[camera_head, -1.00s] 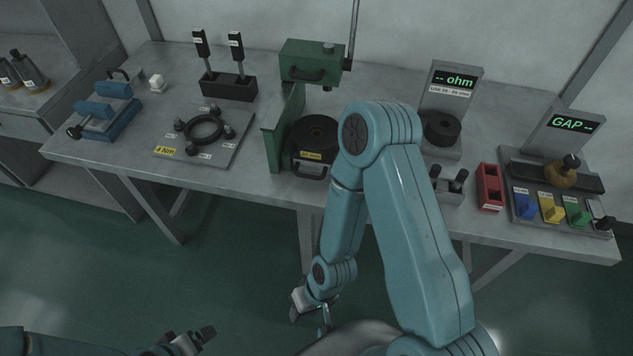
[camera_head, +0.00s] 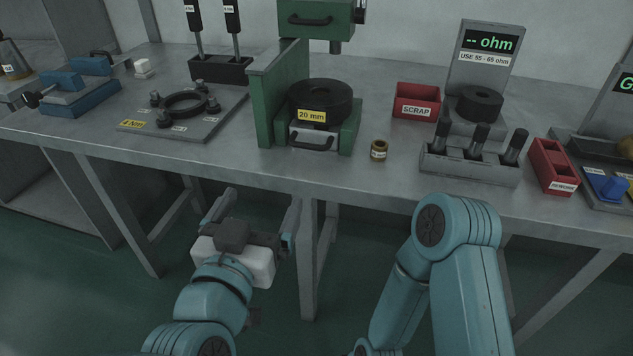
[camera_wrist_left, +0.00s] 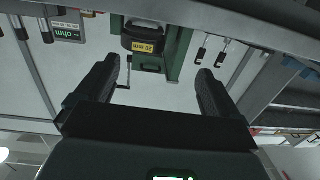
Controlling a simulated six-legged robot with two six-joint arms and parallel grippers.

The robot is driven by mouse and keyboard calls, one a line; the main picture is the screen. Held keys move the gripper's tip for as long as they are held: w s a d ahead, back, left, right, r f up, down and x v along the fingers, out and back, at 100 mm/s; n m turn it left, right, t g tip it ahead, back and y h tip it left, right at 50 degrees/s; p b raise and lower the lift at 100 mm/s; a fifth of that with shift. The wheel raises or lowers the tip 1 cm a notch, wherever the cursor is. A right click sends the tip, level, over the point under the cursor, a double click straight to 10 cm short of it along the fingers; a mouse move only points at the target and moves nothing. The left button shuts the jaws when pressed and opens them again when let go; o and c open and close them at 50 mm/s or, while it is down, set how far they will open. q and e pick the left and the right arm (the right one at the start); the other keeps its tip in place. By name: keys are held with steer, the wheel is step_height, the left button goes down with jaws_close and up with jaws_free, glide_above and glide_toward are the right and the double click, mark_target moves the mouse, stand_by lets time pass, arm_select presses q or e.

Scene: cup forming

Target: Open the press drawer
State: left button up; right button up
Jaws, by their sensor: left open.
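The green press (camera_head: 265,100) stands at the middle of the bench. A black round die (camera_head: 322,100) with a yellow "20 mm" label sits in its base. Below the label, a light front with a dark handle (camera_head: 312,144) faces me and looks closed. My left gripper (camera_head: 255,208) is open and empty, below and in front of the bench edge, apart from the handle. In the left wrist view the open fingers (camera_wrist_left: 160,72) frame the press, with the die (camera_wrist_left: 145,38) beyond them. My right arm shows, but its gripper is out of view.
The bench front edge (camera_head: 300,182) lies between my left gripper and the press. A small brass cup (camera_head: 379,150) stands right of the press. A red SCRAP bin (camera_head: 417,101) and a peg rack (camera_head: 470,165) are farther right; a ring fixture (camera_head: 185,110) is left.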

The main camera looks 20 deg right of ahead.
arm_select(q)
steer(key=s+d+h+b, duration=0.1)
steer(key=s+d, duration=0.1)
steer(key=b, duration=0.2)
glide_toward(308, 148)
steer(key=shift+m, duration=0.4)
steer(key=x, duration=0.9)
arm_select(e)
steer(key=f, duration=0.3)
steer(key=shift+w+d+f, duration=0.15)
steer(key=shift+w+f, duration=0.15)
steer(key=shift+f, duration=0.1)
arm_select(q)
steer(key=c, duration=1.2)
